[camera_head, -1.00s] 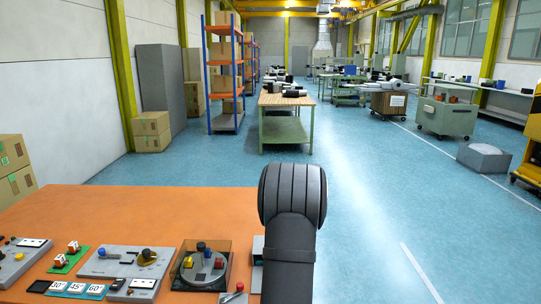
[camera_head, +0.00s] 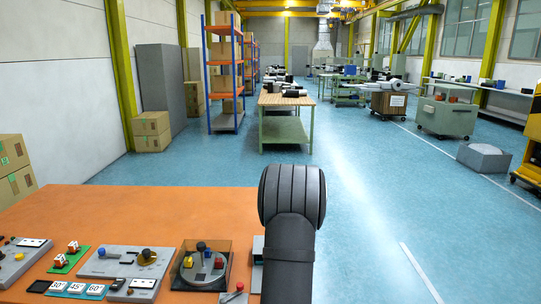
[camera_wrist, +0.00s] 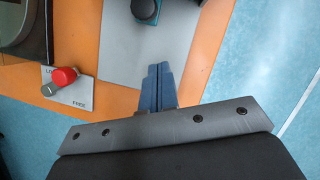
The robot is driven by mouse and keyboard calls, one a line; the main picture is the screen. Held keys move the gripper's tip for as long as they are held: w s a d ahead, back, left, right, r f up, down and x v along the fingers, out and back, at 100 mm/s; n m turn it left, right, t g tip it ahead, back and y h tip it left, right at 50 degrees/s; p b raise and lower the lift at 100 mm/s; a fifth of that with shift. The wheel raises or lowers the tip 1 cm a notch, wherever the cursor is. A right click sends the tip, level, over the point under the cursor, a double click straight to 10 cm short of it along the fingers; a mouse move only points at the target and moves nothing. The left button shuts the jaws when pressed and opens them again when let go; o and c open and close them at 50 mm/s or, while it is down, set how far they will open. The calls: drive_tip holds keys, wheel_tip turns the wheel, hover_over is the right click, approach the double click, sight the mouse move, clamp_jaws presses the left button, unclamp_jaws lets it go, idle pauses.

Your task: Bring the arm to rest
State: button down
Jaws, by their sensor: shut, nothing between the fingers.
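My gripper (camera_wrist: 158,88) shows in the wrist view with its two blue-grey fingers pressed together and nothing between them. It is over a grey plate (camera_wrist: 150,42) near the edge of the orange table. In the head view my dark arm stands upright at the table's right end, and the gripper cannot be seen there. A dark block or knob (camera_wrist: 145,10) on the grey plate lies ahead of the fingertips, apart from them.
A red knob (camera_wrist: 64,76) on a small labelled plate is left of the fingers. The orange table (camera_head: 130,212) carries a round dial mechanism (camera_head: 202,268) and a grey panel (camera_head: 126,262). Blue floor lies right of the table.

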drive_tip(key=w, duration=0.1)
drive_tip(key=w+a, duration=0.1)
drive_tip(key=w, duration=0.1)
drive_tip(key=w+a+f, duration=0.1)
drive_tip(key=shift+w+a, duration=0.15)
drive_tip(key=shift+w, duration=0.1)
drive_tip(key=s, duration=1.1)
drive_tip(key=shift+s, duration=0.2)
drive_tip(key=s, duration=0.1)
drive_tip(key=s+d, duration=0.2)
drive_tip(key=s, duration=0.1)
drive_tip(key=shift+d+r, duration=0.1)
drive_tip(key=shift+r, duration=0.05)
wheel_tip(320, 180, up, 9)
drive_tip(key=s+n, duration=0.1)
drive_tip(key=s, duration=0.1)
drive_tip(key=shift+s+d, duration=0.25)
drive_tip(key=shift+d, duration=0.1)
